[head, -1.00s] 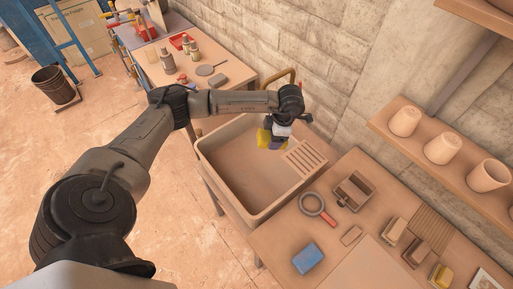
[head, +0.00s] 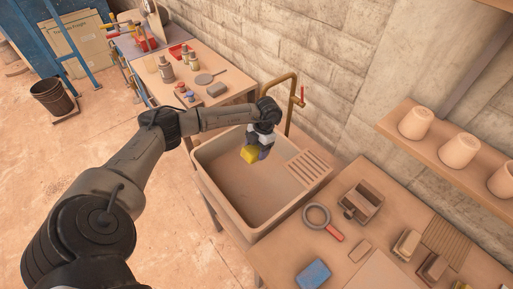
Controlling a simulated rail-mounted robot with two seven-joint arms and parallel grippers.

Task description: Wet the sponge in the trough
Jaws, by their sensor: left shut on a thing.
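The yellow sponge (head: 249,155) is held in my left gripper (head: 256,149), which is shut on it and points down. Sponge and gripper are over the back part of the trough (head: 210,150), a tan basin with a ribbed drainboard at its right. I cannot tell whether the sponge touches anything in the trough. A brass tap (head: 291,90) with a red handle stands behind the trough, to the right of the gripper. My right gripper is not in view.
The right-hand table holds a blue block (head: 313,274), a magnifier-like ring (head: 317,215) and a wooden box (head: 361,200). A shelf with several cups (head: 415,123) is on the wall.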

